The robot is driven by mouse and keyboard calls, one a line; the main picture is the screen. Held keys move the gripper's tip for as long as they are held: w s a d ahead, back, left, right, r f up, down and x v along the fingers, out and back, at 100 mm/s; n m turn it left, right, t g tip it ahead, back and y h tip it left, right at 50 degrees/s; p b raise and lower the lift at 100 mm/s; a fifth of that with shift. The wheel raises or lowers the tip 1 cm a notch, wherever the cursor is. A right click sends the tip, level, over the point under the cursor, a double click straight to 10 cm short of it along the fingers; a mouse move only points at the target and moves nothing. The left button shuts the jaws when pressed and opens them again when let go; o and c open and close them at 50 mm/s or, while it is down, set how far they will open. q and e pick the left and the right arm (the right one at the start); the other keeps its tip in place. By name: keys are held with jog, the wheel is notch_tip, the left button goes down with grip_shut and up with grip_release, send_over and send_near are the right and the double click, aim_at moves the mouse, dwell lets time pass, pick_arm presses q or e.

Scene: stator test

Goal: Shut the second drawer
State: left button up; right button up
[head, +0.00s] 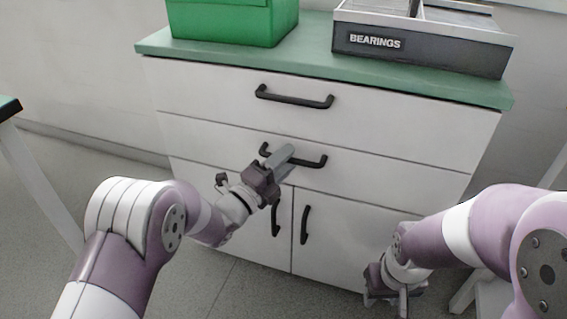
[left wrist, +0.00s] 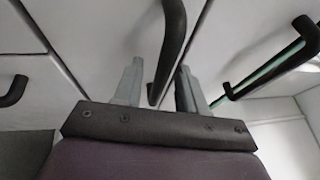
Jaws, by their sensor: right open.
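The second drawer (head: 390,171) is the lower of two white drawers in the cabinet; its front looks about flush with the fronts around it. Its black bar handle (head: 312,162) is partly hidden behind my left gripper (head: 284,160), which is at the handle's left and middle part. In the left wrist view the two grey fingers (left wrist: 158,88) stand apart, with a dark handle (left wrist: 172,40) running between them; contact cannot be told. My right gripper (head: 396,296) is open and low, in front of the lower right door, away from the drawer.
The top drawer (head: 200,92) with its handle (head: 295,99) is above, and two doors with upright handles (head: 305,225) are below. A green bin (head: 225,22) and a grey bearings box (head: 425,48) stand on the green top (head: 320,61). A table edge (head: 9,108) is at far left.

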pick_arm(q)
jog(key=p+v, duration=0.4)
jog(key=v, duration=0.8)
jog(key=shift+s+a, duration=0.2)
jog(key=shift+s, duration=0.15)
